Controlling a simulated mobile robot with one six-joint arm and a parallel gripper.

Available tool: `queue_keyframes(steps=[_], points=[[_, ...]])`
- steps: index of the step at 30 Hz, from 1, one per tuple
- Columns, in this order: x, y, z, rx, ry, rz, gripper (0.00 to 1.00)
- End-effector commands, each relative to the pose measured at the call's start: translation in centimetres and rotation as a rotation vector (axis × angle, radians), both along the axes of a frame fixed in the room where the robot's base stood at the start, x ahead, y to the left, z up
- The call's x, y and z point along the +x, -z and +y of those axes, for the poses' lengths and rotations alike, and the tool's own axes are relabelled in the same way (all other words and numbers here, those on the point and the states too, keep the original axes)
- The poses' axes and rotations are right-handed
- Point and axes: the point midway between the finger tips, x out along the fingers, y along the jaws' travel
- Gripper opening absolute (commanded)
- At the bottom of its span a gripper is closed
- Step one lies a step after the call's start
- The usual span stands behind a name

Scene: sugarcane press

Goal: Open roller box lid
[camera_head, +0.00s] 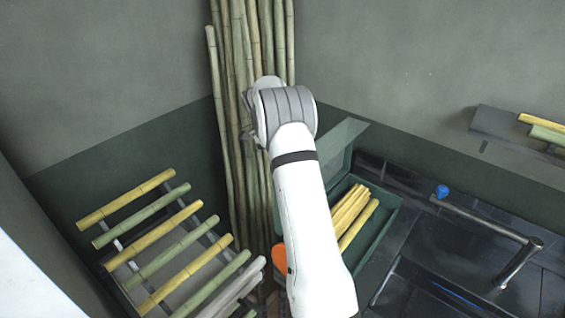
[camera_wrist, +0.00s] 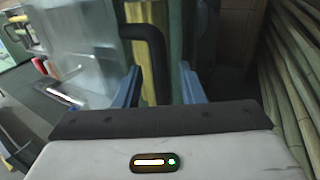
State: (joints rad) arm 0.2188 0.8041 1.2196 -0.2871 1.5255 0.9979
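In the wrist view, the two blue fingers of my gripper (camera_wrist: 160,88) stand apart. A black bent handle (camera_wrist: 152,48) runs down between them, nearer the left finger, with a gap to the right finger. The handle's upper end meets a clear, see-through panel (camera_wrist: 85,45) at the left, which looks like the roller box lid. I cannot tell whether the lid is raised. Yellow-green upright cylinders (camera_wrist: 178,50) show behind the handle. In the head view, my white arm hides my gripper and much of what lies behind it.
In the head view, a green box (camera_head: 385,228) holding yellow cane pieces (camera_head: 352,212) is right of my arm. A metal crank bar with a blue knob (camera_head: 442,191) is farther right. A rack of cane pieces (camera_head: 165,235) stands left. Tall canes (camera_head: 228,110) lean in the corner.

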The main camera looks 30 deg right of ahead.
Motion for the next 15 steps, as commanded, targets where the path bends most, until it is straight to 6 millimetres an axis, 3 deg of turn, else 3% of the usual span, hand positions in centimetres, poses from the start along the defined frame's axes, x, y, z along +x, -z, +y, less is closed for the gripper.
queue_keyframes(steps=[5, 15], points=[[0.1, -1.4, 0.0, -0.002, 0.0, -0.005, 0.36], [0.0, -7.7, 0.0, -0.001, 0.0, -0.004, 0.36]])
